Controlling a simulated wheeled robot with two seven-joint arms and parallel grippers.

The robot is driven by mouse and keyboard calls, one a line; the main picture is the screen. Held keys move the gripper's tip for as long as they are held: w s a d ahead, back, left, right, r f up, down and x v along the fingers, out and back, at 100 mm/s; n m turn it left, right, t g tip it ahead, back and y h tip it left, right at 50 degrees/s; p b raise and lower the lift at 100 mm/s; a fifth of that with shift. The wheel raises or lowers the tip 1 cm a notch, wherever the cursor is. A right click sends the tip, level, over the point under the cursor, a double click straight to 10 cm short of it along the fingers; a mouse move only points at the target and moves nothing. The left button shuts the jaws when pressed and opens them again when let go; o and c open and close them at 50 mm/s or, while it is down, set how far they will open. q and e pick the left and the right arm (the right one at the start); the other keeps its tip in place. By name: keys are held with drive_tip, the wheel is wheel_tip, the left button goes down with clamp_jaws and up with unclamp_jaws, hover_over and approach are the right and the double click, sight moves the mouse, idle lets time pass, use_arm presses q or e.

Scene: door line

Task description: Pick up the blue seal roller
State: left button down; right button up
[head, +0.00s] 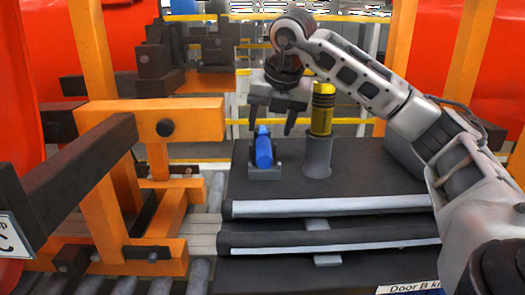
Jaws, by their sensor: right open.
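The blue seal roller (264,150) rests upright or slightly tilted in a small grey holder (265,173) at the back left of the dark table. My right gripper (270,127) points down over it. Its fingers are open, one on each side of the roller's top, with a gap showing to the right finger. Whether either finger touches the roller cannot be told. My left gripper is not in view.
A yellow and black tool (322,110) stands in a grey cup (317,157) just right of the roller. An orange frame (150,120) with dark bars stands close on the left. The table top (375,175) is clear on the right.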

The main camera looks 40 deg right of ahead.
sight(265, 143)
drive_tip(key=x, duration=0.7)
drive_tip(key=shift+w+d+f+p, duration=0.2)
drive_tip(key=shift+w+d+p, duration=0.15)
drive_tip(key=shift+w, duration=0.05)
drive_tip(key=c, duration=1.2)
